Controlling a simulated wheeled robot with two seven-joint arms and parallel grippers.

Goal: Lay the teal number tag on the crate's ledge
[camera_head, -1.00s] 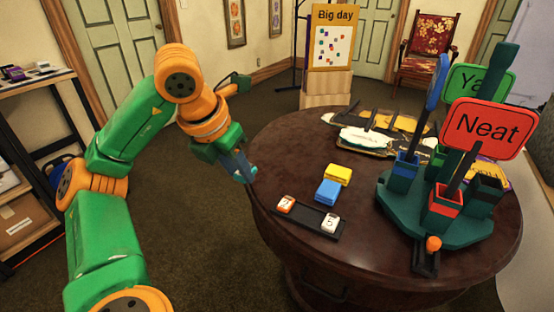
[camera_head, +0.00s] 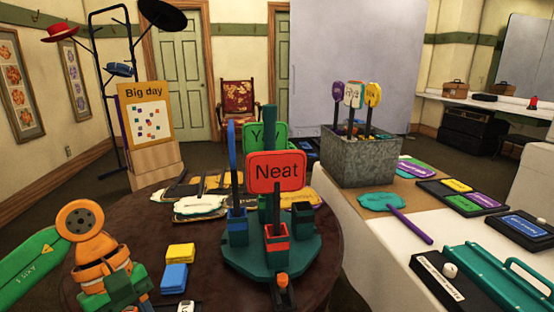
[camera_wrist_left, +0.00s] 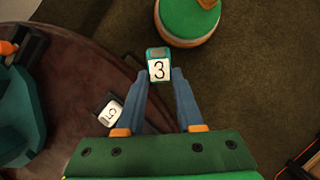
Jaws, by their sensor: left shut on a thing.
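The teal number tag (camera_wrist_left: 158,66) shows a white face with a black 3 in the left wrist view. My left gripper (camera_wrist_left: 160,80) is shut on it, with the tag between the two blue fingertips. In the head view my left gripper (camera_head: 122,292) is at the lower left, beside the round table's near left edge; its fingertips and the tag cannot be made out there. The grey crate (camera_head: 372,163) stands on the white table at right of centre, well away from the gripper, with several paddles upright in it. I cannot clearly make out its ledge. My right gripper is not in view.
The round dark table (camera_head: 215,285) holds a green stand (camera_head: 262,262) with sign paddles, yellow blocks (camera_head: 180,253), a blue block (camera_head: 174,277) and a white number tag (camera_wrist_left: 110,113). A teal paddle (camera_head: 381,201) lies before the crate. A teal tray (camera_head: 497,280) is at the lower right.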

